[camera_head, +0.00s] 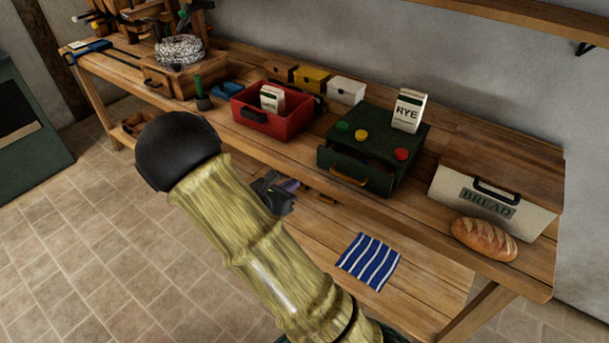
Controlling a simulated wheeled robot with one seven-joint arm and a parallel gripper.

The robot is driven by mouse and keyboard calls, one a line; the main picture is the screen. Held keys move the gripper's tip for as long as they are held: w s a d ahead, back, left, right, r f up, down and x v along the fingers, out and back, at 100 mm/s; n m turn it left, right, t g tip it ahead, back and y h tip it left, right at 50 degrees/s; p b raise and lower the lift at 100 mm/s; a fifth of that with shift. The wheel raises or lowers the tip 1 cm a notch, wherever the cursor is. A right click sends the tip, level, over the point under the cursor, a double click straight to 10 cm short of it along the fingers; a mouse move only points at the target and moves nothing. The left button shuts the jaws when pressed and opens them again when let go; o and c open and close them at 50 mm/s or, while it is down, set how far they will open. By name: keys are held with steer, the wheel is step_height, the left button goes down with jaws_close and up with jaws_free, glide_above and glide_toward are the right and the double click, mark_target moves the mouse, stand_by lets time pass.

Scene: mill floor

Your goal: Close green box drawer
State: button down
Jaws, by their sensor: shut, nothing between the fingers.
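The green box (378,138) stands on the workbench, right of centre. Its drawer (378,183) is pulled out toward the front, with a dark gap visible behind the drawer front. A brown handle (349,178) is on that front. My gripper (288,187) shows as a dark grey shape in front of the bench, to the lower left of the drawer and apart from it. It is shut and empty. My arm hides part of it.
Buttons and a RYE packet (407,110) sit on the green box. A red crate (273,115) stands to its left; a bread bin (491,211) and a loaf (484,239) stand right. A striped cloth (368,262) lies below. The floor left is clear.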

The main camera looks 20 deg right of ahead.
mark_target(323, 163)
steer(key=x, duration=0.4)
steer(key=p+x, duration=0.1)
steer(key=x, duration=0.4)
steer(key=r+x, duration=0.1)
steer(key=x, duration=0.3)
steer(key=shift+w+d+f, duration=0.1)
steer(key=shift+w+d, duration=0.05)
steer(key=shift+d, duration=0.1)
